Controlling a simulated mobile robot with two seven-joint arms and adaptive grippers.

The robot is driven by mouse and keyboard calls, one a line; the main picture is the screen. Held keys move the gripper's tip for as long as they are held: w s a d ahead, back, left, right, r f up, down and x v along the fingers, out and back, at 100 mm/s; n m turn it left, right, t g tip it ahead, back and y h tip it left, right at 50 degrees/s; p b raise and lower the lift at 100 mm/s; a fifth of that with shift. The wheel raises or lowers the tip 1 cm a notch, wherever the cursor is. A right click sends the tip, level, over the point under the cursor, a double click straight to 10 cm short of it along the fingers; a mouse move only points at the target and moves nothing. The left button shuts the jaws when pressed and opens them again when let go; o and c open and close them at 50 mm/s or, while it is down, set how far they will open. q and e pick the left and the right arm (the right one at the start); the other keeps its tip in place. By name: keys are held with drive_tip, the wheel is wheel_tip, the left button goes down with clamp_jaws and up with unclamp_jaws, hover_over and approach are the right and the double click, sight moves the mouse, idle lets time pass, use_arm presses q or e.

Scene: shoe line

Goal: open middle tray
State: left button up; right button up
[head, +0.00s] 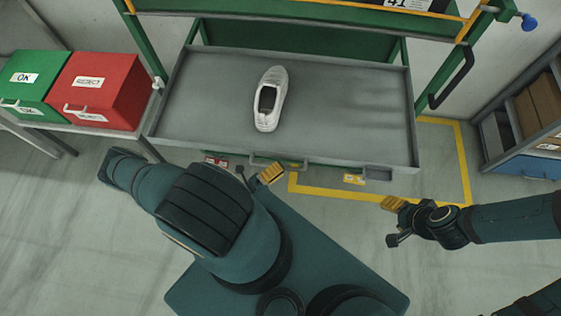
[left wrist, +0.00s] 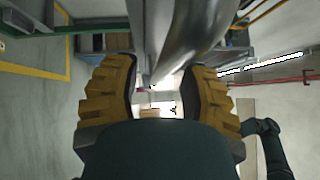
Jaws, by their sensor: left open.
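A wide grey tray (head: 350,110) stands out from the green rack (head: 130,25) in the head view. A white shoe (head: 283,79) lies on it, left of its middle. My left gripper (head: 256,176) is just below the tray's front edge, near a handle-like bar (head: 285,160). In the left wrist view its two yellow-padded fingers (left wrist: 160,95) are apart, with a grey metal part (left wrist: 185,45) seen beyond and between them. Whether they touch it cannot be told. My right gripper (head: 393,222) is empty, right of and below the tray, its fingers apart.
A green OK bin (head: 28,75) and a red REJECT bin (head: 100,85) stand on a side table at left. A shelf with brown boxes (head: 540,105) is at right. Yellow floor lines (head: 462,160) mark the floor, clear at lower left.

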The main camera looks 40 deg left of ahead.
use_arm(q)
drive_tip(key=v, duration=1.1)
